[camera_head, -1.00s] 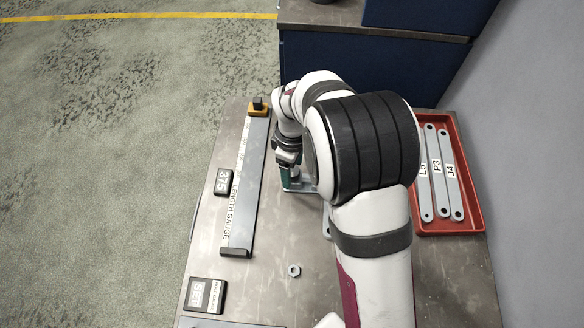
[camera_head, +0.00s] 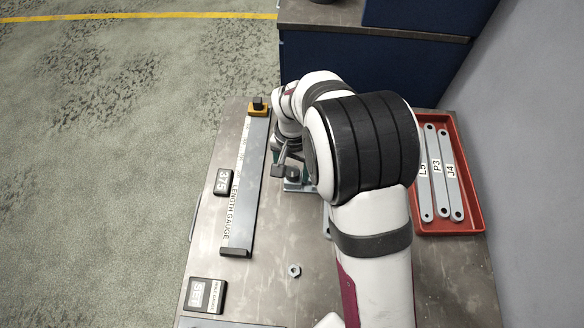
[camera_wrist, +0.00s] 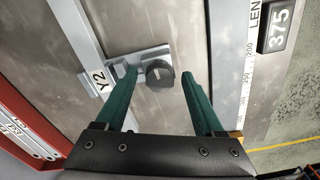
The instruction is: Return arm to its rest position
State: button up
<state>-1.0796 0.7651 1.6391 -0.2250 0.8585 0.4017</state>
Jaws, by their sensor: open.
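My gripper (camera_wrist: 166,82) is open in the wrist view, its two green fingers apart. A dark round knob (camera_wrist: 160,74) on a grey metal fixture (camera_wrist: 140,54) shows between the fingertips, and nothing is seen gripped. I cannot tell from this view how far above the knob the fingers are. In the head view the arm bends over the bench and largely hides the gripper. The knob (camera_head: 292,174) shows just below the wrist there. A piece labelled Y2 (camera_wrist: 101,84) lies at the fixture in the wrist view.
A length gauge (camera_head: 247,190) with a 375 block (camera_head: 224,182) stands left of the arm. A red tray (camera_head: 476,219) with several labelled bars is at right. A nut (camera_head: 294,270) and SET block (camera_head: 205,295) lie nearer the front. A blue cabinet (camera_head: 350,70) stands behind.

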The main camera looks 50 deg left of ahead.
dwell(0.3)
grip_shut()
dwell(0.3)
